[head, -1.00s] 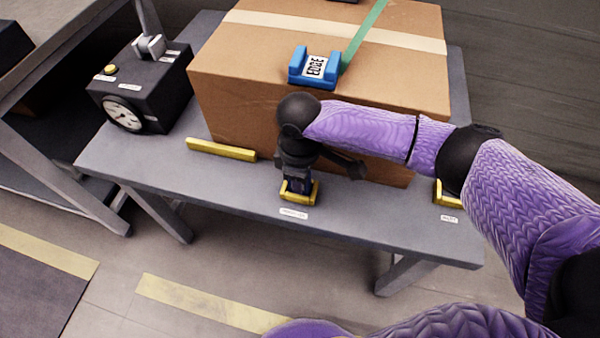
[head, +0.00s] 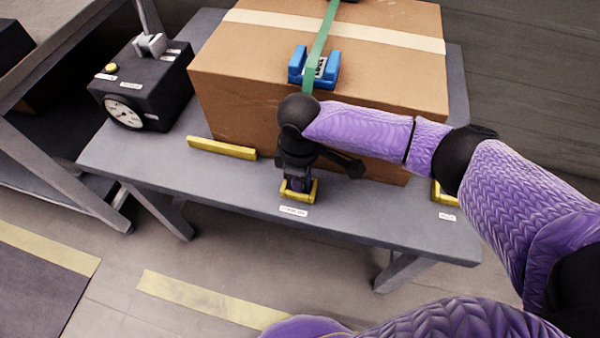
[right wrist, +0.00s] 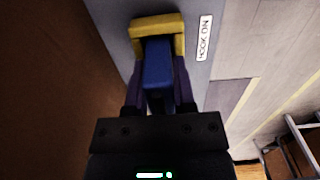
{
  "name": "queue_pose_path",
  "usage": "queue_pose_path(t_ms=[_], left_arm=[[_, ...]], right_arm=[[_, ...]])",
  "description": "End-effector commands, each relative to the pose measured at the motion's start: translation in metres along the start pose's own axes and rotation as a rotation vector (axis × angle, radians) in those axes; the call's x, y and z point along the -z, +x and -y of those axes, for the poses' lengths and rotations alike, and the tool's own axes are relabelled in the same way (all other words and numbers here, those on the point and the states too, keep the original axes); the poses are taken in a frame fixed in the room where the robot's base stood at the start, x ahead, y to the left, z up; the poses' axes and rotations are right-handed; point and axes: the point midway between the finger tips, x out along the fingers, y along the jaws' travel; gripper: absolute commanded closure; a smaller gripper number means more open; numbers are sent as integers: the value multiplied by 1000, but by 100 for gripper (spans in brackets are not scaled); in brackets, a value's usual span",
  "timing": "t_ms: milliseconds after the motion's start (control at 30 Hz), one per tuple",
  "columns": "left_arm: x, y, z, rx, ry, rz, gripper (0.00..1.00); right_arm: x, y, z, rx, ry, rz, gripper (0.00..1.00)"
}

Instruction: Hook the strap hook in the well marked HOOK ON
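The green strap (head: 320,48) runs over the box top, through the blue edge protector (head: 297,66) and down behind my right wrist. The strap hook appears as a blue piece (right wrist: 157,62) between my right gripper's fingers (right wrist: 158,85) in the right wrist view. The yellow well frame (right wrist: 157,24) lies around its far end, beside the HOOK ON label (right wrist: 204,38). In the head view my right gripper (head: 298,186) points down at this well at the table's front edge. Whether the hook is caught is hidden. My left gripper is not in view.
The large cardboard box (head: 235,100) stands on the grey table (head: 130,150). A yellow bar (head: 222,148) lies along its front. A dark gauge box (head: 140,85) stands at the left. Another yellow fitting (head: 443,193) is at the right, partly behind my arm.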

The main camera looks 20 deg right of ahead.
Motion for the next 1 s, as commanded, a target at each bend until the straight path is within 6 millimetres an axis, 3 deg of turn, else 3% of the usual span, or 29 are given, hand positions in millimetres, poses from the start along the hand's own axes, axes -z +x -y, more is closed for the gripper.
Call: queue_pose_path(t_ms=[33, 200, 467, 800, 1000], left_arm=[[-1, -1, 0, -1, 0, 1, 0], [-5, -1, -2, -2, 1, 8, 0], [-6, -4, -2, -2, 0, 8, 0], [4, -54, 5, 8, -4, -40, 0], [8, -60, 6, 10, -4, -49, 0]], right_arm=[[2, -4, -2, -6, 1, -9, 60], [1, -3, -1, -5, 1, -6, 27], [1, -8, -1, -4, 1, -5, 27], [1, -91, -1, -8, 1, -9, 27], [1, -103, -1, -4, 0, -5, 27]])
